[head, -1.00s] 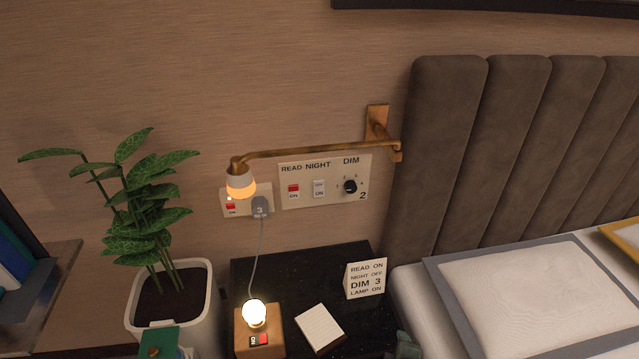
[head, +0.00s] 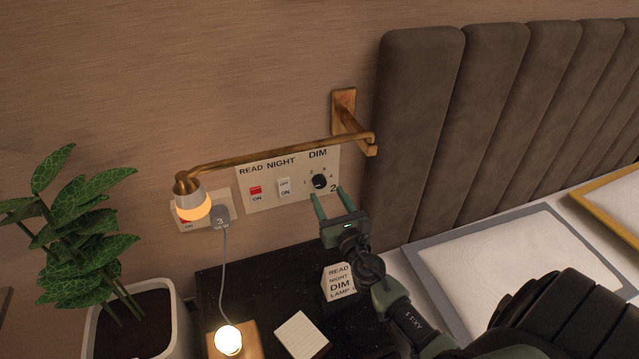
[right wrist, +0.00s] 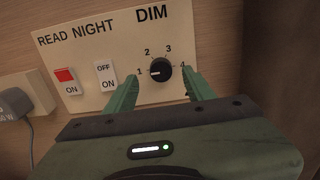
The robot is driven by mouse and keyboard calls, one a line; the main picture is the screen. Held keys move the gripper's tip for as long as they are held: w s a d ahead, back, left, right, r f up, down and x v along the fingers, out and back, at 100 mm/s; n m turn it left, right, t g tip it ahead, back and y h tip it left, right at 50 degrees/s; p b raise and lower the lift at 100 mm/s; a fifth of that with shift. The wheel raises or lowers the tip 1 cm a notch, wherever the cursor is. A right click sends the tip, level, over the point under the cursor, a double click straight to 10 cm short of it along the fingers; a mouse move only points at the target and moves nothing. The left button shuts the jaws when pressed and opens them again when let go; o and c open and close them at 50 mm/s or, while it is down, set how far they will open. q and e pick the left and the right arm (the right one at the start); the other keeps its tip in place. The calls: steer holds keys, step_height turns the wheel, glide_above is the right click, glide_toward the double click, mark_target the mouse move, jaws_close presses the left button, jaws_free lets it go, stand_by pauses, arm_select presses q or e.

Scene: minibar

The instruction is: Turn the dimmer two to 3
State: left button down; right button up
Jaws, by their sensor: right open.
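My right gripper (head: 328,194) is open and empty in front of the panel. In the right wrist view, the gripper's green fingers (right wrist: 162,80) appear to the left and right of the knob. I cannot tell whether they touch it. My left gripper is out of view.
A brass lamp arm (head: 270,152) crosses above the panel. The READ switch (head: 256,193) and NIGHT switch (head: 284,187) sit left of the knob. A sign (head: 339,281) reading DIM, partly covered by my arm, stands on the black nightstand. The padded headboard (head: 430,120) is at the right.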

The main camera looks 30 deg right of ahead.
mark_target(321, 184)
steer(key=x, duration=0.4)
steer(key=shift+w+d+f, duration=0.1)
steer(key=shift+w+f, duration=0.05)
steer(key=shift+w, duration=0.35)
jaws_close()
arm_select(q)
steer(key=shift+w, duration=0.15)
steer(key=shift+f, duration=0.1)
arm_select(e)
steer(key=shift+d, duration=0.1)
